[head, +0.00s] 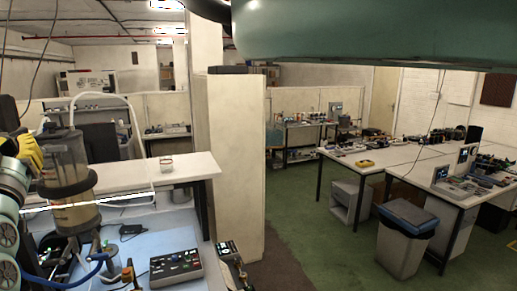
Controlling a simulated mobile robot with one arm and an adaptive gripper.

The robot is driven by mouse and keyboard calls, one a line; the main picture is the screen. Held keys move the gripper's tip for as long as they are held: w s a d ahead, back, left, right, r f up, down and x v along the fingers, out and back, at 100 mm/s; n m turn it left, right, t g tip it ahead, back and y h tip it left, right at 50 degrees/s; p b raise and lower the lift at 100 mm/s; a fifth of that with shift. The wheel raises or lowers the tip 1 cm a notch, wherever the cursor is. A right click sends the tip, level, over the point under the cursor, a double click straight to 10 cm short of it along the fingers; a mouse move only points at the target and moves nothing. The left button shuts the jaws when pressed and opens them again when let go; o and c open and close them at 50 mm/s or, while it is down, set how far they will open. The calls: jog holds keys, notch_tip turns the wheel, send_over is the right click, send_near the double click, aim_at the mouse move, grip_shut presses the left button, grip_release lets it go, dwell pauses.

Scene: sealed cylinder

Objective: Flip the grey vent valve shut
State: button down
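The sealed cylinder (66,158) is a clear upright vessel with a dark band and a yellowish lower part, at the left on the workbench. A small grey fitting (46,126) shows at its top left; I cannot tell whether it is the vent valve or how its lever is set. What looks like my gripper (30,153), yellow and black, is at the far left edge, close beside the upper part of the cylinder. Its fingertips are not clear, and I cannot tell whether it touches anything.
A blue hose (88,272) and an orange-brown fitting (127,273) sit below the cylinder. A control box (176,267) lies on the light blue bench surface. A white hose (128,112) arches behind.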

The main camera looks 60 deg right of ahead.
jog(key=d, duration=0.1)
jog(key=d+m+g, duration=0.1)
jog(key=g+h, duration=0.1)
jog(key=shift+s+d+f+m, duration=0.3)
jog(key=shift+d+m, duration=0.1)
notch_tip(320, 180, up, 4)
jog(key=f+p, duration=0.1)
jog(key=p, duration=0.5)
send_over(53, 149)
jog(key=s+d, duration=0.1)
jog(key=s, duration=0.1)
notch_tip(53, 149, down, 3)
jog(key=shift+w+f+b, duration=0.15)
jog(key=shift+b, duration=1)
jog(key=shift+f, duration=0.25)
jog(key=shift+f+b, duration=0.15)
jog(key=shift+b, duration=0.65)
jog(key=shift+a+f+h+b, duration=0.1)
jog(key=shift+h+b, duration=0.2)
jog(key=shift+b, duration=0.95)
